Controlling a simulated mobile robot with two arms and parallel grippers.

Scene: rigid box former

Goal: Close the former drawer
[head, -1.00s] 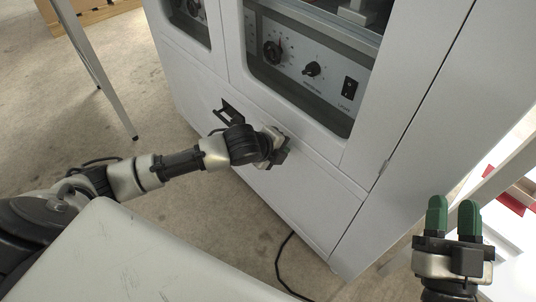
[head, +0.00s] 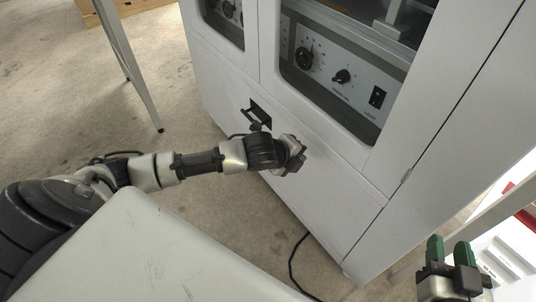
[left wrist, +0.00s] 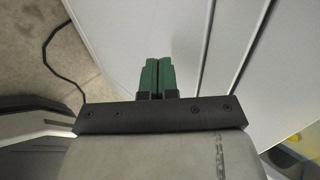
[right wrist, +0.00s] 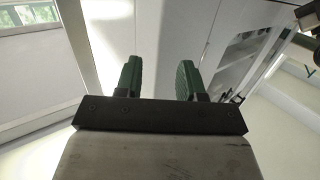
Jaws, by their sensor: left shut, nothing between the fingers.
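My left gripper (head: 300,160) is in front of the panel, right of and below the handle. In the left wrist view its green fingers (left wrist: 158,76) are together and empty, pointing at a white panel (left wrist: 200,50); contact is unclear. My right gripper (head: 450,250) is away from the drawer at the lower right, its green fingers (right wrist: 158,78) apart and empty.
The control panel (head: 345,80) with knobs and a switch sits behind a window above the drawer. A black cable (head: 292,262) lies on the floor beside the machine. A table leg (head: 140,90) stands at the upper left. A white surface with red items (head: 515,210) is at the right.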

